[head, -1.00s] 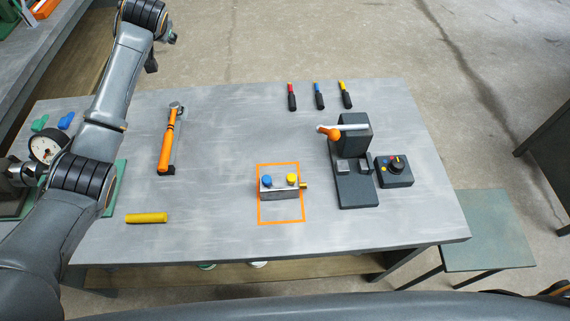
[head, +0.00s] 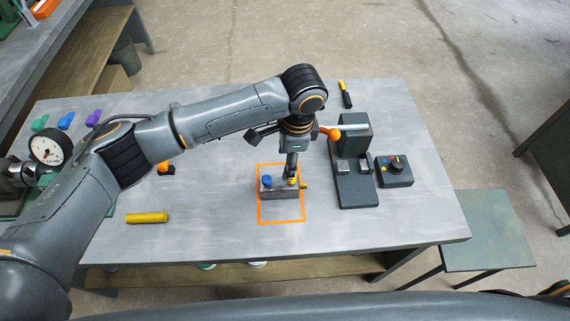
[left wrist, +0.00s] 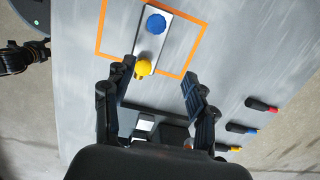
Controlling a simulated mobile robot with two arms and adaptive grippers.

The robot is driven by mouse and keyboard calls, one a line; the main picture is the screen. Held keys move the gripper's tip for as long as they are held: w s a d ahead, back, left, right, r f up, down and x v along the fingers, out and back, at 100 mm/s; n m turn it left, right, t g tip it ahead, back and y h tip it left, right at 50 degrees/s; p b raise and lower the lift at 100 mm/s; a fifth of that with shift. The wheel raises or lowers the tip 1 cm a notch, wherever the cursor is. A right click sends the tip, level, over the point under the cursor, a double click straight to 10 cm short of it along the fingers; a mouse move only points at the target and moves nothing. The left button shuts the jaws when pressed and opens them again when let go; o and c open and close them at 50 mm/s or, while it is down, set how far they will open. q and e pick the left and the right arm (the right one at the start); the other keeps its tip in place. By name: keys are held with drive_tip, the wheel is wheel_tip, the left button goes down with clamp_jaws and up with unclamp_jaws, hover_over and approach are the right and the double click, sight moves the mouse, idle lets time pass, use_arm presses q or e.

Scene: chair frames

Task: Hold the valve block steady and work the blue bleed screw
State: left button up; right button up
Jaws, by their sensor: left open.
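The grey valve block (head: 279,194) sits inside an orange square outline on the bench. The blue bleed screw (head: 267,181) is on its left and a yellow screw (head: 292,181) on its right. My left gripper (head: 291,175) points down over the yellow end. In the left wrist view my left gripper (left wrist: 160,72) has its fingers spread; the yellow screw (left wrist: 143,68) is close beside one finger, and I cannot tell whether they touch. The blue screw (left wrist: 156,23) is clear of both fingers. My right gripper does not show.
A dark fixture (head: 356,185) with an orange-knobbed lever stands right of the block, beside a control box (head: 394,171). A yellow cylinder (head: 147,218) lies at the left and a dial gauge (head: 46,149) stands farther left. The bench front is mostly clear.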

sight(281, 182)
use_arm(q)
drive_tip(key=shift+s+a+f+g+y, duration=0.15)
drive_tip(key=shift+s+f, duration=0.15)
drive_tip(key=shift+s, duration=0.1)
drive_tip(key=shift+s+a+f+g+y, duration=0.15)
drive_tip(key=shift+s+f, duration=0.1)
drive_tip(key=shift+s, duration=0.15)
drive_tip(key=f, duration=0.5)
drive_tip(key=a+f, duration=0.1)
drive_tip(key=f, duration=0.1)
drive_tip(key=shift+f, duration=0.25)
clamp_jaws()
idle(0.3)
drive_tip(key=shift+o, duration=0.7)
unclamp_jaws()
clamp_jaws()
